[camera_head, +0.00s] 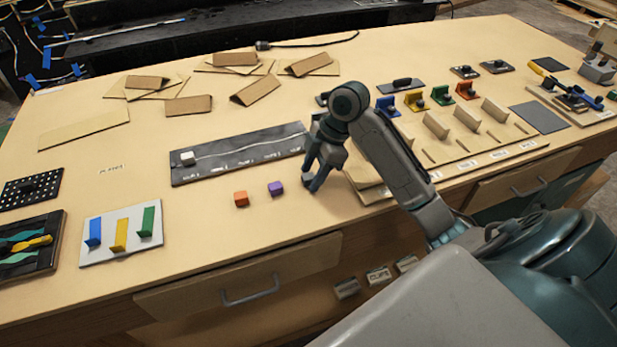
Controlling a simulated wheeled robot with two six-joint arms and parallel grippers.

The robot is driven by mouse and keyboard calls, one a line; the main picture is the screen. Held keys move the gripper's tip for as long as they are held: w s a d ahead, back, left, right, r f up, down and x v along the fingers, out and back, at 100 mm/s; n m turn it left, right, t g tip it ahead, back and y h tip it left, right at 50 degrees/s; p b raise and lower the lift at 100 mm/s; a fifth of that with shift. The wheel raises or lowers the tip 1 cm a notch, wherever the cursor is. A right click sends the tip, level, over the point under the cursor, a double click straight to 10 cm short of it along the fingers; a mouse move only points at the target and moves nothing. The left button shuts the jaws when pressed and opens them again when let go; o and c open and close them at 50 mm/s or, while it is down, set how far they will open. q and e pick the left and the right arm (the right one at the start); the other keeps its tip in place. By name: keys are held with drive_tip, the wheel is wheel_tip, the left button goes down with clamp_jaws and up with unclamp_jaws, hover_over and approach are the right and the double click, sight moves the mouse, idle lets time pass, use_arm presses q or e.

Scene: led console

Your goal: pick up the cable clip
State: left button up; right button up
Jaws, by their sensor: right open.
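A dark strip (225,168) with a pale cable and printed clip labels lies in the middle of the table. A small white clip-like block (187,158) sits at its left end. A small orange block (240,198) and a small purple block (275,188) lie on the bare table in front of the strip. I cannot tell for sure which of these is the cable clip. My right gripper (311,182) is open, pointing down just right of the purple block and apart from it. It covers the strip's right end. My left gripper is out of view.
A board with blue, yellow and green pieces (121,234) lies at left. Flat and folded cardboard-like pieces (188,105) lie at the back. A wooden slotted board (465,140) stands right, partly behind my right arm. A drawer handle (250,292) is on the front.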

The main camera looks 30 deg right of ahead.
clamp_jaws()
